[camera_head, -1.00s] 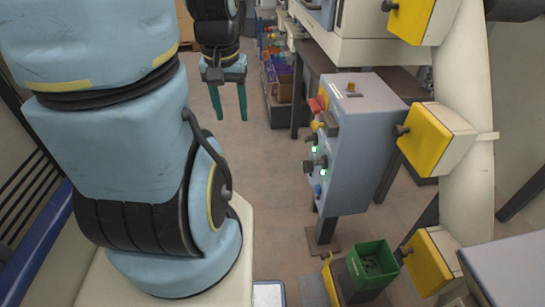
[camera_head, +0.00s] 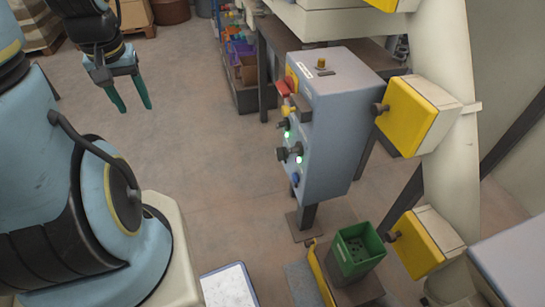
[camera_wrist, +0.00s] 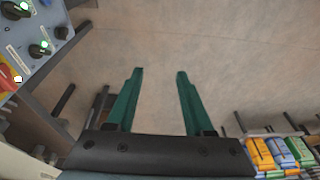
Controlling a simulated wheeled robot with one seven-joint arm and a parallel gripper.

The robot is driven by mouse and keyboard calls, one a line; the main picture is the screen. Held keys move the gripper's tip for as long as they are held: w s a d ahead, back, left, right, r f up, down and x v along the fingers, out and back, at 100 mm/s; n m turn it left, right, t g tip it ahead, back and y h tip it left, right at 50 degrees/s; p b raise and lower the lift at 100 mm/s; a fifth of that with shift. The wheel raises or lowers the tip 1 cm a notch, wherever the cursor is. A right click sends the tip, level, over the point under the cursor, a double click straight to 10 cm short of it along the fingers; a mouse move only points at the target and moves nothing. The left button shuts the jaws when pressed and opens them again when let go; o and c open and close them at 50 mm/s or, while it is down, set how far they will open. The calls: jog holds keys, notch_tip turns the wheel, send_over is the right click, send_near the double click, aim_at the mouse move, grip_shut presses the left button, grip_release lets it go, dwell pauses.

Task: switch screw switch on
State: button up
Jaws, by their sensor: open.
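A grey control box (camera_head: 335,125) stands on a post right of centre in the head view. Its left face carries a red switch (camera_head: 285,88), a yellow button, black knobs (camera_head: 290,152), lit green lamps (camera_head: 299,159) and a blue button (camera_head: 295,179). I cannot tell which knob is the screw switch; the labels are too small to read. The wrist view shows part of the panel at upper left, with black knobs (camera_wrist: 40,50) and lit lamps. My gripper (camera_head: 136,108) is open and empty, well left of the box; its green fingers (camera_wrist: 160,74) are apart over bare floor.
Yellow boxes (camera_head: 415,115) on a pale column stand right of the control box. A green bin (camera_head: 360,250) sits below it. Shelving with coloured goods (camera_wrist: 270,152) is at lower right in the wrist view. Open floor lies between my gripper and the box.

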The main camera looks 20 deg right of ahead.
jog(key=w+d+f+m+t+h+b, duration=0.25)
jog(key=w+d+f+b, duration=0.35)
jog(key=w+f+b, duration=0.4)
jog(key=w+d+f+m+t+h+b, duration=0.25)
jog(key=w+d+f+b, duration=0.25)
jog(key=w+f+b, duration=0.5)
jog(key=m+g+h+b, duration=0.5)
jog(key=g+h+b, duration=0.65)
jog(key=b, duration=0.75)
send_near(280, 154)
jog(key=s+d+f+t+h+b, duration=0.1)
jog(key=d+b, duration=0.2)
jog(key=d, duration=0.5)
jog(key=shift+t, duration=0.35)
jog(key=shift+s+d+f, duration=0.1)
jog(key=shift+s+d, duration=0.05)
jog(key=shift+c, duration=0.2)
grip_shut()
